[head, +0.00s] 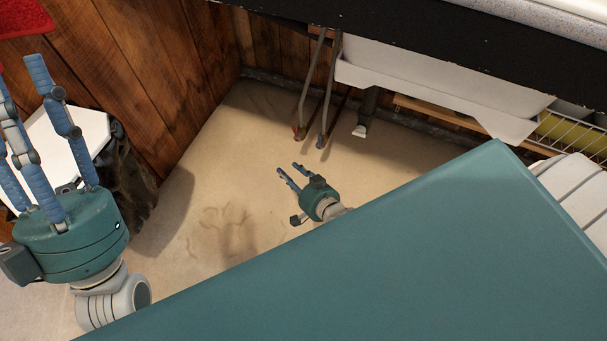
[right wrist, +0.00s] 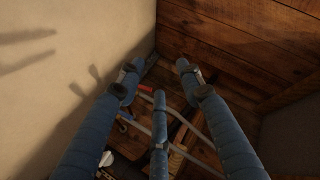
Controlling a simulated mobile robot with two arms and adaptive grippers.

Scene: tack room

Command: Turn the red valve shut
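The red valve (head: 298,131) is a small red piece at the lower end of the left metal pipe, under the sink. In the right wrist view the red valve (right wrist: 146,89) shows as a short red handle beyond the fingers. My right gripper (head: 290,172) is below the pipes in the head view, apart from the valve. In the right wrist view its blue fingers are spread, with nothing held between them. My left gripper (head: 26,84) is raised at the far left, with its fingers apart and empty.
A wood-plank wall (head: 140,60) stands at left. A dark bin with a white lining (head: 125,165) is near my left gripper. The beige surface between is clear.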

